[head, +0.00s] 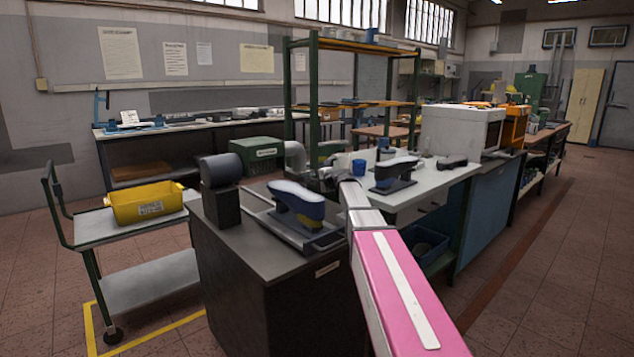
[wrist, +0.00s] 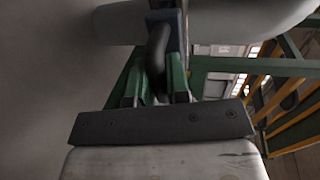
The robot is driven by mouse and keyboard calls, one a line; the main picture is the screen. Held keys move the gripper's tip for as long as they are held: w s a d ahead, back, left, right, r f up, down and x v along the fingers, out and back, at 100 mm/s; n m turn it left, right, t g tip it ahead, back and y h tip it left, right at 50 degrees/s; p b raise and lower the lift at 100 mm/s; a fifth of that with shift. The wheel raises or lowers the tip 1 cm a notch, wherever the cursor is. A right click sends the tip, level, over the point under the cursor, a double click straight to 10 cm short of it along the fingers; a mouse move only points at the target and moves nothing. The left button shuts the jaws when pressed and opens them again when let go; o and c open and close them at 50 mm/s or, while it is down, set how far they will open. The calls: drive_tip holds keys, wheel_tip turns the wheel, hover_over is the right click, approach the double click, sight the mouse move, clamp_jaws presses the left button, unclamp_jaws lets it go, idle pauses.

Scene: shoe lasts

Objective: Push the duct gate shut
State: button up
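A grey duct elbow (head: 295,157) rises behind the workbench beside a green unit in the head view. In the wrist view, a pale grey round pipe (wrist: 118,22) crosses the top, with a dark upright part of the gate (wrist: 178,30) against it. My gripper (wrist: 155,85) shows as two green fingers on a dark screwed plate, close to the pipe. A dark rounded piece stands between the fingers; I cannot tell whether they grip it. In the head view my gripper (head: 328,176) is small, near the duct and partly hidden by my pink arm. The gate's opening is not visible.
A dark bench bears a shoe last on a stand (head: 297,203) and a dark cylinder on a block (head: 221,185). A blue cup (head: 359,167) and another last (head: 394,172) stand right of my gripper. A trolley with a yellow bin (head: 148,202) stands left. The right floor is clear.

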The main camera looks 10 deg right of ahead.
drive_tip(key=o, duration=0.4)
drive_tip(key=shift+w+a, duration=0.1)
drive_tip(key=shift+w, duration=0.1)
drive_tip(key=shift+c, duration=0.2)
drive_tip(key=shift+s, duration=0.15)
drive_tip(key=v, duration=1)
drive_tip(key=shift+s, duration=0.2)
drive_tip(key=shift+d, duration=0.25)
